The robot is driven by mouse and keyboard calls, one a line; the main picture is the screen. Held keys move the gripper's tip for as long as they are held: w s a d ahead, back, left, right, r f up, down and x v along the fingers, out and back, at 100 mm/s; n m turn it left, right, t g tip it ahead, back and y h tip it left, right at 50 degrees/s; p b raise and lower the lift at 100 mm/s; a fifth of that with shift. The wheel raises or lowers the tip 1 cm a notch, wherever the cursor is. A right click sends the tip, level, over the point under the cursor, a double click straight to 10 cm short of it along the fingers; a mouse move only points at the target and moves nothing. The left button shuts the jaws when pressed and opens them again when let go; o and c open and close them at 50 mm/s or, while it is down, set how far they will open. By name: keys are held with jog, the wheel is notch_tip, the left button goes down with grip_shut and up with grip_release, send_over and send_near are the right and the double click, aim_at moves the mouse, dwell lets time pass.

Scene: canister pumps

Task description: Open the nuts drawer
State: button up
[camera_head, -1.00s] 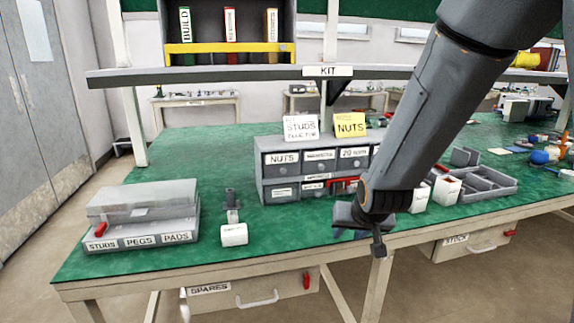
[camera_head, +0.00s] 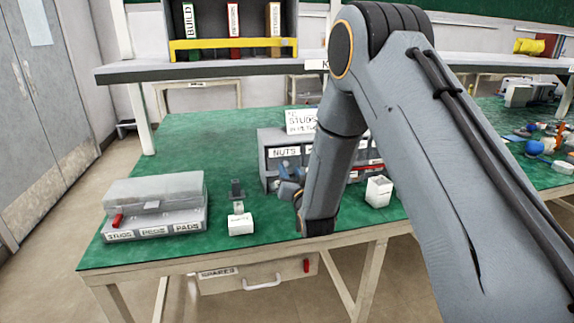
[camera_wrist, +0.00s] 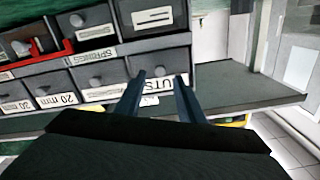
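The nuts drawer (camera_head: 284,153) is at the upper left of the grey drawer cabinet (camera_head: 262,160) in the head view and looks closed. My gripper (camera_head: 290,182) is in front of the cabinet's left end, partly hidden by my arm.
A grey box (camera_head: 155,217) labelled studs, pegs, pads stands at the left of the green bench. A white block (camera_head: 240,224) is left of the gripper, and a small white box (camera_head: 378,191) is to its right. A red-rimmed drawer (camera_wrist: 35,58) is near in the wrist view.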

aim_at(286, 164)
jog(key=shift+p+x, duration=0.3)
jog(key=shift+x, duration=2)
grip_shut()
